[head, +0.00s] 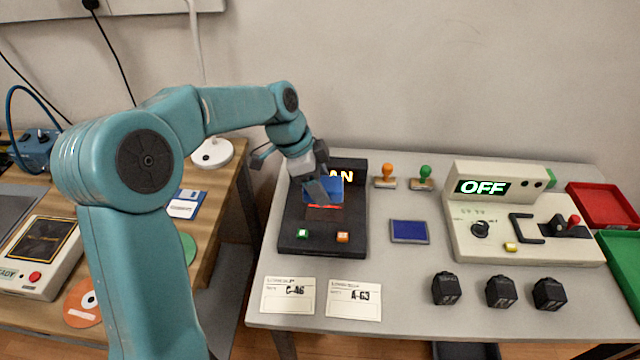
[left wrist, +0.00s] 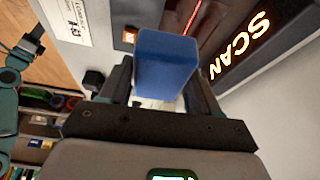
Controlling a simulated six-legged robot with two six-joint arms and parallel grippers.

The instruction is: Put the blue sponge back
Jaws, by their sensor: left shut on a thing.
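The blue sponge (left wrist: 167,62) is a plain block between the fingers of my left gripper (head: 318,190), which is shut on it. In the head view the sponge (head: 327,186) is partly hidden by the fingers. It is over the black scanner (head: 285,240), near the lit SCAN sign and a red light line. I cannot tell its exact height above the scanner. A flat dark-blue rectangle with a pale rim (head: 409,231) lies on the grey table, right of the scanner. My right gripper is not clearly seen.
Orange and green stamps (head: 425,174) stand behind the blue rectangle. A cream device (head: 470,235) reading OFF is to the right, with several black blocks (head: 500,291) in front. Two paper cards (head: 289,296) lie at the front left. Red and green trays (head: 603,203) are far right.

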